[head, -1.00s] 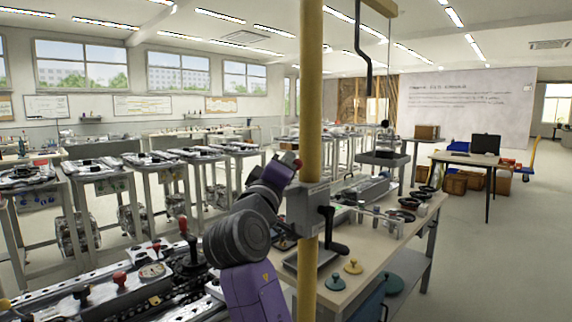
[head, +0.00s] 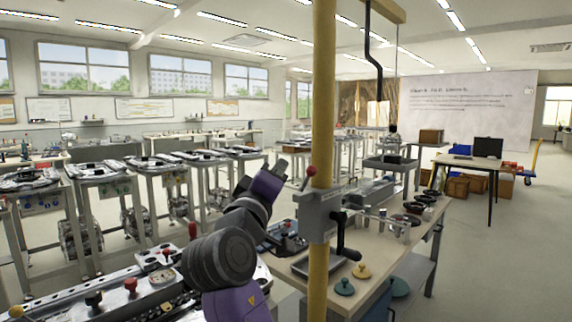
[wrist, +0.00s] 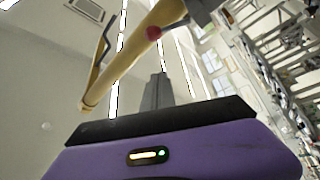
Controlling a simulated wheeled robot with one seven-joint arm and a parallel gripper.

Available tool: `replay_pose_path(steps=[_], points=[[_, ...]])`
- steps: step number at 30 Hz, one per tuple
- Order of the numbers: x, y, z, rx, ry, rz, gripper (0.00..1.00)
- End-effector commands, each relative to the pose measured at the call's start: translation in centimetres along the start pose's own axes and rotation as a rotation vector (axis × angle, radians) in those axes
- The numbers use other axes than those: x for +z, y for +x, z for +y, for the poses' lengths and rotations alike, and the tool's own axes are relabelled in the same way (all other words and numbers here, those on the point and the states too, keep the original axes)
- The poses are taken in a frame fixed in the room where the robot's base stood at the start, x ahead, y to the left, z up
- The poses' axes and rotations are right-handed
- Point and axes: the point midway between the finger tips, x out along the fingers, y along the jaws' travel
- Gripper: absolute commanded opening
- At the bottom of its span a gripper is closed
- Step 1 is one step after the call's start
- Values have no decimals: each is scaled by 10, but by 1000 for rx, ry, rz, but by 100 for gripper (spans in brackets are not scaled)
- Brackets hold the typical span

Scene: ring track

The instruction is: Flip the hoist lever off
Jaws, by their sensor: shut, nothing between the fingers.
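The hoist is a yellow post (head: 319,110) with a grey box (head: 318,215) fixed on it, in the head view. A short lever with a red knob (head: 311,171) sticks up at the box's top left, beside the post. The red knob also shows in the wrist view (wrist: 153,33), against the yellow post (wrist: 130,55), beyond the fingertips. A black crank handle (head: 348,250) hangs on the box's right side. My gripper (head: 282,164) is purple and dark grey, to the left of the red knob and apart from it. In the wrist view its fingers (wrist: 158,80) are together and empty.
A black hook (head: 378,95) hangs from the hoist's arm. Behind the post, a workbench (head: 400,262) carries several discs and weights. A bench with red-knobbed equipment (head: 120,290) stands at lower left. The floor on the right (head: 500,270) is clear.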

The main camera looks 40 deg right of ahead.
Motion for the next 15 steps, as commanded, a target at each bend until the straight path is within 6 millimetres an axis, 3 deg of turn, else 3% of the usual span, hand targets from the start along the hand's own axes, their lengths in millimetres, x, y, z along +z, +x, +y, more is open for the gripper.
replay_pose_path(steps=[6,15], points=[[0,-31,-2,1,0,1,0],[0,-40,-1,1,1,-1,0]])
